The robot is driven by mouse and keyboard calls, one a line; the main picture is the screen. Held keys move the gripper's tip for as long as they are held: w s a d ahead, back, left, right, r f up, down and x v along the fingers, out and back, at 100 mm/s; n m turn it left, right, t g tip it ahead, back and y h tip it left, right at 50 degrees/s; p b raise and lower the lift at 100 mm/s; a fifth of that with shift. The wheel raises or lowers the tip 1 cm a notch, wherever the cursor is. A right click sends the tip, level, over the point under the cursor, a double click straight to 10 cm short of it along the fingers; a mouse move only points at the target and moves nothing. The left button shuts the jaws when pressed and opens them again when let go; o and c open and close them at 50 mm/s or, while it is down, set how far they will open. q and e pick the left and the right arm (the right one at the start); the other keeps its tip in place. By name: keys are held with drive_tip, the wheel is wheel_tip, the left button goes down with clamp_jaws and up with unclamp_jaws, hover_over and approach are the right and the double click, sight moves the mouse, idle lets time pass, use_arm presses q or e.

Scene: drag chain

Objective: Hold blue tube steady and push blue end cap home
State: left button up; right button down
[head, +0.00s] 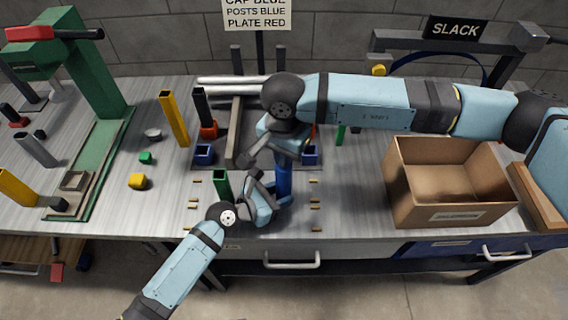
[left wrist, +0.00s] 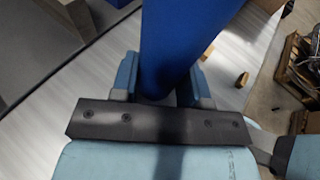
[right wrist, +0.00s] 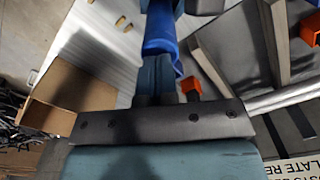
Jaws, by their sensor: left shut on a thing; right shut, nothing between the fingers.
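The blue tube (head: 284,178) stands roughly upright near the front middle of the bench. My left gripper (head: 272,196) is shut around it, and the tube rises between the fingers in the left wrist view (left wrist: 178,45). My right gripper (head: 282,152) is above the tube's upper end, with its fingers shut together and nothing between them. In the right wrist view the bright blue tube (right wrist: 160,32) lies just beyond those fingertips. The right arm covers the tube's top in the head view, so I cannot clearly tell the blue end cap from the tube or how it sits.
A dark fixture plate behind carries blue blocks (head: 204,153), orange blocks (head: 208,131) and grey rails. A green tube (head: 221,182) stands left of my left gripper. An open cardboard box (head: 450,205) is at right. A green press (head: 85,65) stands at left. Small tan pieces lie near the front.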

drive_tip(key=shift+r, duration=0.1)
drive_tip(key=shift+r, duration=2.95)
use_arm(q)
drive_tip(key=o, duration=0.8)
drive_tip(key=shift+a, duration=0.1)
drive_tip(key=v, duration=1.2)
drive_tip(key=shift+r, duration=0.1)
